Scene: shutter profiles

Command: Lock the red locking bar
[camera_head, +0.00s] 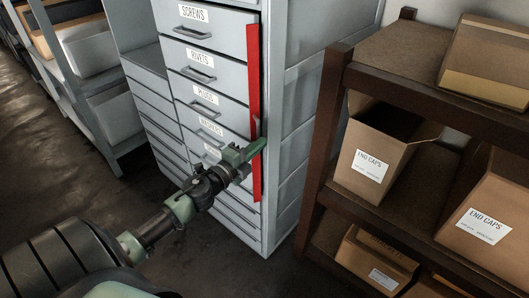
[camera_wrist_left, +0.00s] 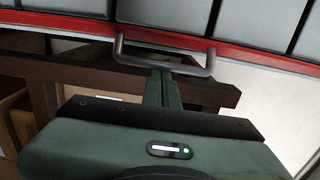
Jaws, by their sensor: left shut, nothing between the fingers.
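The red locking bar (camera_head: 253,75) runs vertically down the right front edge of the grey drawer cabinet (camera_head: 290,110). In the left wrist view the bar (camera_wrist_left: 265,57) crosses the top, with a grey U-shaped handle (camera_wrist_left: 165,62) standing out from it. My left gripper (camera_head: 257,147) is at the lower half of the bar, its fingers pointing right across it. In the wrist view the shut, empty fingers (camera_wrist_left: 162,88) reach up to the middle of the handle; I cannot tell whether they touch it. My arm hides part of the lower drawers. My right gripper is not in view.
Drawers labelled screws (camera_head: 194,13), rivets and plugs fill the cabinet front. A brown shelf (camera_head: 334,100) with cardboard boxes, including one marked end caps (camera_head: 385,155), stands close on the right. Another rack with bins is at the upper left. Floor at the left is clear.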

